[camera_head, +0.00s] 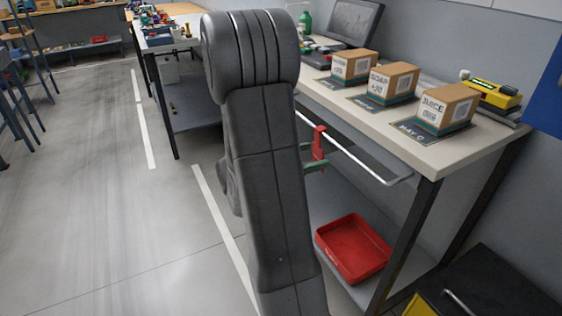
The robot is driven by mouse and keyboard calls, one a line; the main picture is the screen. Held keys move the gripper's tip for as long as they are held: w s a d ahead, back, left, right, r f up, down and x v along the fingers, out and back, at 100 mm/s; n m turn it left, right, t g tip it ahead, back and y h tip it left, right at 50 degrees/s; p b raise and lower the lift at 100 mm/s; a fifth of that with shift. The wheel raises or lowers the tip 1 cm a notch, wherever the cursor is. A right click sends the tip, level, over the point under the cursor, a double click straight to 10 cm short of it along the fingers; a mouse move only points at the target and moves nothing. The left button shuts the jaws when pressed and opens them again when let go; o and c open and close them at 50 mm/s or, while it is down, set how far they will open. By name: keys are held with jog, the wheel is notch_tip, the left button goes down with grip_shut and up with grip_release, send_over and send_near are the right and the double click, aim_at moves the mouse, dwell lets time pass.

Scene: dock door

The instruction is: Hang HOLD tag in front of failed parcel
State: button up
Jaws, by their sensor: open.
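Three brown parcels stand on dark bay mats along the bench: one at the back (354,66), one in the middle (393,82) and one in front (447,106), whose mat reads "BAY C". No failed mark is readable on any. A red piece (319,143), apparently the HOLD tag, is at the white rail (372,169) along the bench front; its lettering is not readable. My gripper (311,156) is mostly hidden behind my arm. Its green fingertips show on either side of the red tag's lower part, open; contact cannot be told.
The bench top (408,141) is clear in front of the mats. A yellow device (492,93) lies behind the front parcel, and a monitor (354,20) stands at the back. A red tray (352,248) sits on the lower shelf. A black-and-yellow box (480,285) stands at lower right. The left floor is open.

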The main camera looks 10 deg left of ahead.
aim_at(317, 147)
jog(key=p+v, duration=0.1)
jog(key=v, duration=0.9)
jog(key=b+x, duration=0.1)
jog(key=x, duration=1.2)
jog(key=shift+w+d, duration=0.2)
jog(key=shift+d, duration=0.1)
jog(key=shift+s+a, duration=0.1)
jog(key=p+v, duration=0.1)
jog(key=v, duration=1.3)
jog(key=b+x, duration=0.1)
jog(key=x, duration=1.3)
jog(key=shift+d+f+b, duration=0.1)
jog(key=shift+d+b, duration=0.15)
jog(key=shift+b, duration=0.05)
jog(key=shift+a+r+p, duration=0.2)
jog(key=shift+r+p, duration=0.3)
jog(key=shift+r, duration=0.1)
jog(key=shift+a+r+p, duration=0.2)
jog(key=shift+r+p, duration=0.3)
jog(key=shift+r, duration=0.1)
jog(key=f+p+v, duration=0.1)
jog(key=v, duration=1.1)
jog(key=shift+s+a+f, duration=0.2)
jog(key=shift+s+f, duration=0.05)
jog(key=shift+f, duration=0.1)
